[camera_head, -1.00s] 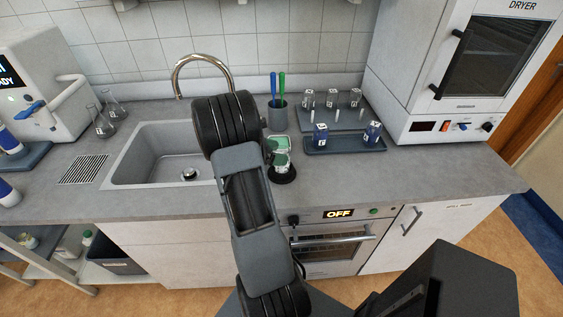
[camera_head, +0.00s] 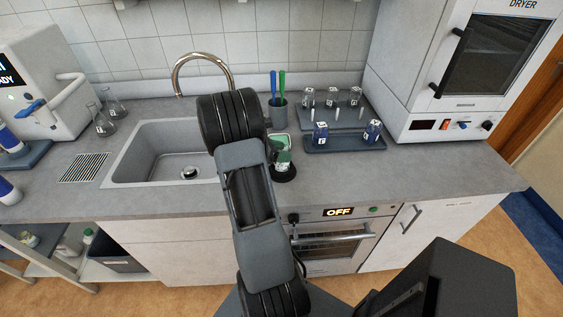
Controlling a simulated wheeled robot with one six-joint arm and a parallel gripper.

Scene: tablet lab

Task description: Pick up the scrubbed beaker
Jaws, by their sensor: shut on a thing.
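A glass beaker (camera_head: 284,157) with green and whitish patches stands upright beside my wrist, right of the sink. My arm hides most of the gripper, and the fingertips are hard to make out.
The sink (camera_head: 150,160) with a curved tap (camera_head: 185,64) lies left of my arm. A grey cup with two brushes (camera_head: 278,115) stands behind the beaker. A tray with two blue-labelled vessels (camera_head: 345,146) and a rack of glassware (camera_head: 332,112) stand to the right.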

